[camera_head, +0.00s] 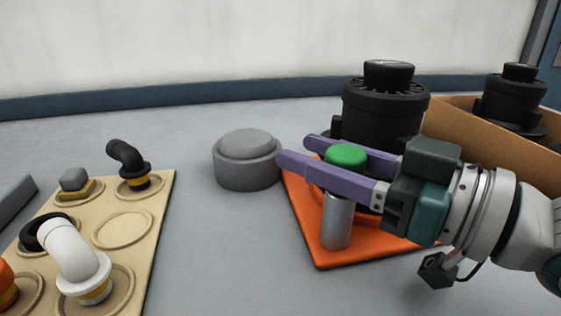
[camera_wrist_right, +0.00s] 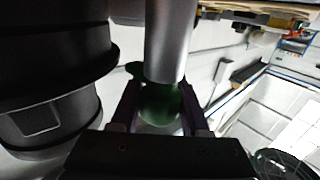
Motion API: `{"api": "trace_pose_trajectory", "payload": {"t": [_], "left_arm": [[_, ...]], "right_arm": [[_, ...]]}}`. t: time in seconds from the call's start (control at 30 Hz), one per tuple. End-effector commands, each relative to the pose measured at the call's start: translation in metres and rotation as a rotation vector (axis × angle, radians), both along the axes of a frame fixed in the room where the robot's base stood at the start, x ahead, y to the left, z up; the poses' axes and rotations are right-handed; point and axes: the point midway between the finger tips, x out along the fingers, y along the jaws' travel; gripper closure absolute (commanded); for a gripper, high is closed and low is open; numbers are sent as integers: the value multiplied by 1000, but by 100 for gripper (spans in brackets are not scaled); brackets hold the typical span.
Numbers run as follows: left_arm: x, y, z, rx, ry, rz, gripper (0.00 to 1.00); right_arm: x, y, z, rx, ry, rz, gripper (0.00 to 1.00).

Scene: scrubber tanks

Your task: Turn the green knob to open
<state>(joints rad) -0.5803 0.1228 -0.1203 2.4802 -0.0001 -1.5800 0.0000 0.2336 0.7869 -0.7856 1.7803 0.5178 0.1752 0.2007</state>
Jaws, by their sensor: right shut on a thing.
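The green knob (camera_head: 346,156) sits on top of an upright silver cylinder (camera_head: 337,222), which stands on an orange base plate (camera_head: 325,253). My right gripper (camera_head: 294,151) comes in from the right, with its two purple fingers on either side of the knob, shut on it. In the right wrist view the dark green knob (camera_wrist_right: 160,102) lies between the fingers, with the silver cylinder (camera_wrist_right: 165,45) beyond it. A black tank (camera_head: 385,108) stands on the plate just behind the fingers. My left gripper is not in view.
A grey round lidded piece (camera_head: 247,167) stands left of the plate. A beige board (camera_head: 150,210) with black and white elbow pipes lies at the left. A cardboard box (camera_head: 460,124) and a second black tank (camera_head: 512,100) are at the right. Grey table is clear in front.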

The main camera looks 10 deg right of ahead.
Motion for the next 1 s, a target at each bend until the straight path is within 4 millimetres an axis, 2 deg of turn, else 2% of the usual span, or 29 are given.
{"api": "trace_pose_trajectory", "payload": {"t": [0.03,0.27,0.6,1.0], "left_arm": [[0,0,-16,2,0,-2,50],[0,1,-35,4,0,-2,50],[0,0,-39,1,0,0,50],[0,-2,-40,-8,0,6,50]], "right_arm": [[1,-1,-5,-10,-13,39,100],[-3,3,-2,-5,-10,201,100],[-7,6,1,2,-3,354,100],[-9,8,2,5,-2,399,100]]}}
